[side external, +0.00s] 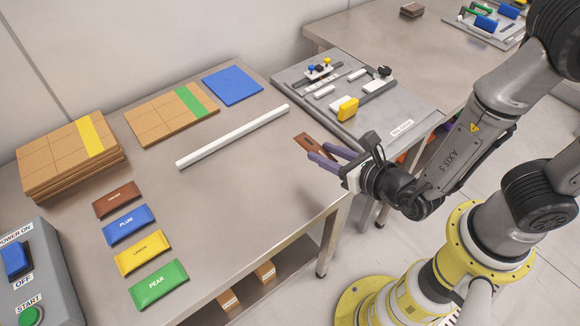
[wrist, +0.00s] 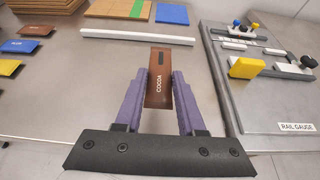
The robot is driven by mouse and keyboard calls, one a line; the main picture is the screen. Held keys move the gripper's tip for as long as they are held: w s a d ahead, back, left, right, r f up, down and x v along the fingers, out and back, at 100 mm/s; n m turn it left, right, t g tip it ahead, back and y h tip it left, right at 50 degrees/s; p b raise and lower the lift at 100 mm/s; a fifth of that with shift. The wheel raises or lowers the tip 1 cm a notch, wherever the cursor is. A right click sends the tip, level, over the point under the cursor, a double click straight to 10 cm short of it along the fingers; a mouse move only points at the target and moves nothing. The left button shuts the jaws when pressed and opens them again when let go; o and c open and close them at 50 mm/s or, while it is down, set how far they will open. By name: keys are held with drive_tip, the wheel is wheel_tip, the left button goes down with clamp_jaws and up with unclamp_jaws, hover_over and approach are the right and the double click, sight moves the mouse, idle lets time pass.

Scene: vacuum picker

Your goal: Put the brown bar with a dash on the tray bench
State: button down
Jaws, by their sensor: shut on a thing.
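My gripper (side external: 318,153) has purple fingers, shut on a brown bar (side external: 303,140) near the right edge of the front bench. In the wrist view the held brown bar (wrist: 157,92) reads COCOA and has a dark dash near its far end. It points away from me between the fingers (wrist: 159,76), apparently above the bench. Another brown bar (side external: 117,199) lies at the head of a row of coloured bars. The steel bench (side external: 250,185) carries stacked brown trays (side external: 70,153) and a flatter brown tray (side external: 160,118). No label names the tray bench.
A white strip (side external: 232,136) lies across the bench. Blue (side external: 128,224), yellow (side external: 140,252) and green (side external: 159,284) bars lie at front left. A grey RAIL GAUGE plate (side external: 375,135) with a yellow block is at right. Open bench lies between the strip and front edge.

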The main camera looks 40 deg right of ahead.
hover_over(296, 178)
drive_tip(key=f, duration=0.6)
drive_tip(key=shift+s+d, duration=0.15)
drive_tip(key=shift+s, duration=0.05)
drive_tip(key=shift+w+f, duration=0.15)
drive_tip(key=shift+f, duration=0.05)
drive_tip(key=shift+w+f, duration=0.1)
drive_tip(key=shift+f, duration=1.55)
drive_tip(key=shift+f, duration=0.15)
drive_tip(key=c, duration=0.5)
unclamp_jaws()
